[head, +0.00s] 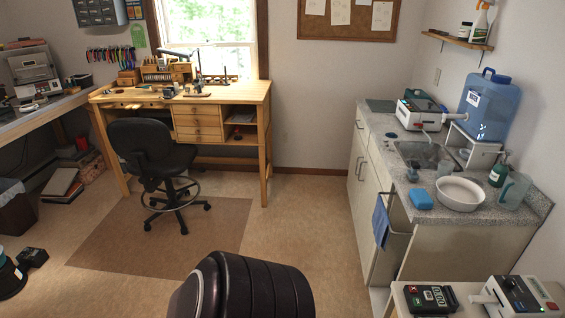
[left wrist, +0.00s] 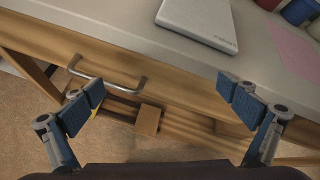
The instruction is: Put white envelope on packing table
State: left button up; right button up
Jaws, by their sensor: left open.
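I cannot make out a white envelope in either view. No table in view can be told for sure as the packing table. In the left wrist view my left gripper (left wrist: 164,102) is open and empty, its two blue-padded fingers wide apart. It is in front of a wooden table with a pale grey top (left wrist: 130,25). A metal drawer handle (left wrist: 108,78) shows between the fingers, nearer the left one. My right gripper is in neither view.
A silver flat device (left wrist: 198,22) and a pink sheet (left wrist: 297,50) lie on the grey top. In the head view are a wooden workbench (head: 245,92), a black chair (head: 150,150), a sink counter (head: 425,208) and a small table (head: 465,290). Open floor lies mid-room.

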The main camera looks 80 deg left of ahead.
pick_arm(q)
jog(key=s+a+f+n+g+y, duration=0.1)
jog(key=s+a+f+n+g, duration=0.3)
jog(key=f+n, duration=0.55)
jog(key=s+a+f+n+g+y, duration=0.2)
jog(key=s+a+f+n, duration=0.45)
jog(key=f, duration=0.65)
jog(key=s+a+f+n+g, duration=0.1)
jog(key=s+f+n+g, duration=0.1)
jog(key=s+f+n, duration=0.3)
jog(key=s+a+f+n+g+b, duration=0.1)
jog(key=s+f+n+g, duration=0.1)
jog(key=s+f+n, duration=0.4)
jog(key=s+n, duration=0.5)
jog(key=shift+s, duration=0.2)
